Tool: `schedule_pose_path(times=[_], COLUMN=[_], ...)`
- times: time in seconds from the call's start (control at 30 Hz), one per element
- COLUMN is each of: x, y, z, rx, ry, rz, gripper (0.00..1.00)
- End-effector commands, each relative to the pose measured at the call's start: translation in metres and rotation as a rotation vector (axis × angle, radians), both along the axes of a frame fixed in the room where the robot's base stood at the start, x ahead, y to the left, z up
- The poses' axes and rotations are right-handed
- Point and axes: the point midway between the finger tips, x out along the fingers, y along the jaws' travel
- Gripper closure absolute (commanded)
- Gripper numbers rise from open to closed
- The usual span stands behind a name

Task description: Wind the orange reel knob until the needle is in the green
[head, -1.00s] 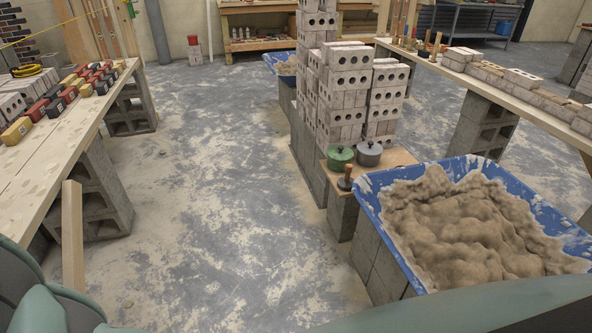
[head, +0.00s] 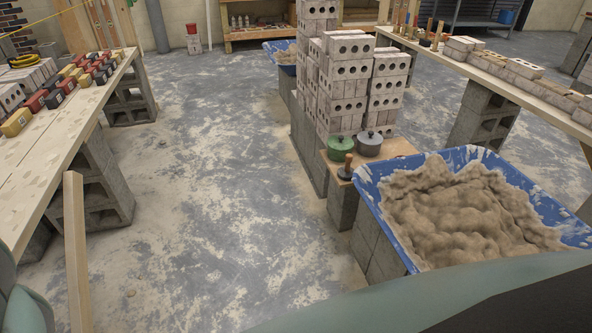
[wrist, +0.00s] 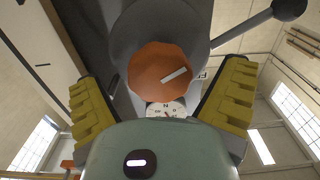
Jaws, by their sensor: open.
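The orange reel knob (wrist: 158,72), faceted with a white pointer line on its face, sits in the wrist view on a grey round housing (wrist: 130,35). The line points to the upper right. A small white dial (wrist: 168,108) shows just below the knob, partly hidden by my gripper's body; a short dark mark that may be its needle shows, but no green can be made out. My gripper (wrist: 163,85) is open, its yellow ribbed pads on either side of the knob with gaps between. Neither knob nor gripper shows in the head view.
A grey lever with a dark ball (wrist: 289,9) sticks out at the upper right of the wrist view. In the head view, a blue mortar tub (head: 375,205) stands right, brick stacks (head: 343,85) behind it, a plank bench (head: 60,130) left. The floor between is clear.

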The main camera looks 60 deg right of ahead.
Motion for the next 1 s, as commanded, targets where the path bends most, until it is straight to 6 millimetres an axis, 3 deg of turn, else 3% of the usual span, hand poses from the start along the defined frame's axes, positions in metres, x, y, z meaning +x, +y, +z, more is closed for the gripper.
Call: schedule_pose_path(times=[0.57,1.0], x=[0.0086,0.0089], y=[0.0112,0.0109], z=[0.0001,0.0002], rx=[0.0,0.0], ry=[0.001,0.001], rz=[0.001,0.0], gripper=[0.05,0.49])
